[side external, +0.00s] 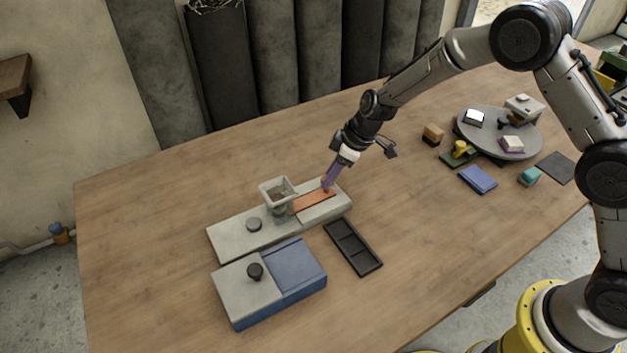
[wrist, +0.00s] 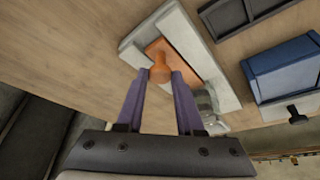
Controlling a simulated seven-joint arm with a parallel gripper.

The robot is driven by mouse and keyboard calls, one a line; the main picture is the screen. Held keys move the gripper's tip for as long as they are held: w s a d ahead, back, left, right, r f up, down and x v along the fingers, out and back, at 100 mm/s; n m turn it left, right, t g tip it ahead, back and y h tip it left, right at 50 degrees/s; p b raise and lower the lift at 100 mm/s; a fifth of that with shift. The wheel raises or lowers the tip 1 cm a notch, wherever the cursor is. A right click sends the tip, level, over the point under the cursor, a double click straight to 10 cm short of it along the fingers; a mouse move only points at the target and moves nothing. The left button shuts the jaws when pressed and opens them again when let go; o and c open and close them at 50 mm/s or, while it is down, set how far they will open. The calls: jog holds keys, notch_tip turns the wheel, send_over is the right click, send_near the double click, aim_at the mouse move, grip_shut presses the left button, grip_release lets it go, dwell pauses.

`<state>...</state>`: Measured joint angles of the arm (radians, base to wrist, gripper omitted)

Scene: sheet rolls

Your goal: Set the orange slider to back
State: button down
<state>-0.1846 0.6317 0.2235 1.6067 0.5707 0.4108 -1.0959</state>
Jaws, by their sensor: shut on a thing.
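The orange slider (side external: 313,201) is a flat strip set in a long grey base (side external: 232,238) on the table. It has a small round orange knob at its right end in the side external view. My gripper (side external: 327,183) has purple fingers and is down at that knob. In the wrist view the knob (wrist: 160,74) sits between the two fingertips of my gripper (wrist: 161,80), and the orange strip shows around it. The fingers are shut on the knob and partly hide it in the side external view.
A blue and grey box (side external: 295,270) with a black knob and a black tray (side external: 352,247) are close by. A round grey turntable (side external: 498,133) stands farther right.

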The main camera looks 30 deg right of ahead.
jog(key=shift+d, duration=0.8)
jog(key=c, duration=0.5)
grip_release()
jog(key=v, duration=1.4)
